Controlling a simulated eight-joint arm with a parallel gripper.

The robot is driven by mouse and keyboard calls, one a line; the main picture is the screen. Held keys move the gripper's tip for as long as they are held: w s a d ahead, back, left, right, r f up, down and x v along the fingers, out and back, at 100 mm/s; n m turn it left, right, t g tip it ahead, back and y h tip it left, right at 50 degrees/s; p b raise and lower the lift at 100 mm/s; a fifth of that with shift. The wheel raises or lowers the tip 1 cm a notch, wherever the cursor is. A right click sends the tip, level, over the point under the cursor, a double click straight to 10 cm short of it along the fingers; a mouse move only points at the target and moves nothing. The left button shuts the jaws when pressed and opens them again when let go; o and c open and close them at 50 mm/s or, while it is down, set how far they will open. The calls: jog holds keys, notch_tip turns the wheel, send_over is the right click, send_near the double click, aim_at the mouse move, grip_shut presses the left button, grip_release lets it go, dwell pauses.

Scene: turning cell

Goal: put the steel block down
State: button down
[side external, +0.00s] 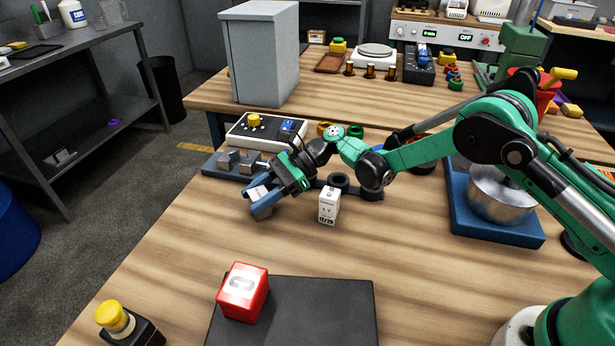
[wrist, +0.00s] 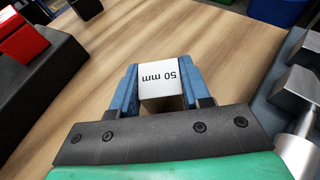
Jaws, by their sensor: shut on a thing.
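My gripper (side external: 260,200) is shut on the steel block (side external: 263,210), left of the middle of the wooden table. In the wrist view the block (wrist: 160,105) sits between the two blue fingers (wrist: 158,88), with its white face marked "50 mm" showing. The fingers cover its sides. Bare wood shows beyond the block. I cannot tell whether its underside touches the table or is a little above it.
A small white box (side external: 329,205) stands right of my gripper. Behind is a blue-grey tray (side external: 212,168) with metal blocks. A red box (side external: 243,291) stands on a dark mat (side external: 330,310) in front. The wood (side external: 180,260) between is clear.

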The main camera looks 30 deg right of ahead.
jog(key=shift+f, duration=0.15)
jog(key=shift+c, duration=2.1)
grip_release()
